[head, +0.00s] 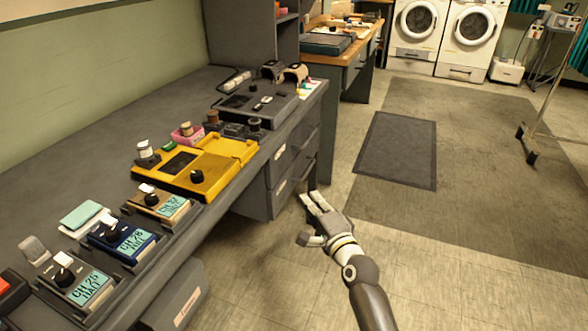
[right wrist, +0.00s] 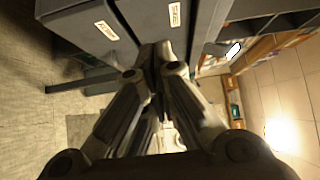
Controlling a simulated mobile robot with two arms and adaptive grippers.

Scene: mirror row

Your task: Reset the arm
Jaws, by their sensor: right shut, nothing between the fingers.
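My right gripper (head: 312,205) is shut and empty in the head view. It hangs over the floor beside the front of the grey desk (head: 225,185), near the desk's drawers (head: 290,165). My right arm reaches up to it from the bottom of the picture. In the right wrist view the gripper fingers (right wrist: 158,60) are together in front of the drawer fronts, which appear tilted. I cannot tell whether the fingertips touch the desk. My left gripper is not in view.
Labelled devices stand along the desk: a blue one (head: 124,243), a yellow one (head: 188,172) and a dark one (head: 258,102). A wooden desk (head: 357,58) and white washing machines (head: 466,42) are further back. A wheeled stand (head: 533,135) is at right. The floor around the dark mat (head: 397,150) is clear.

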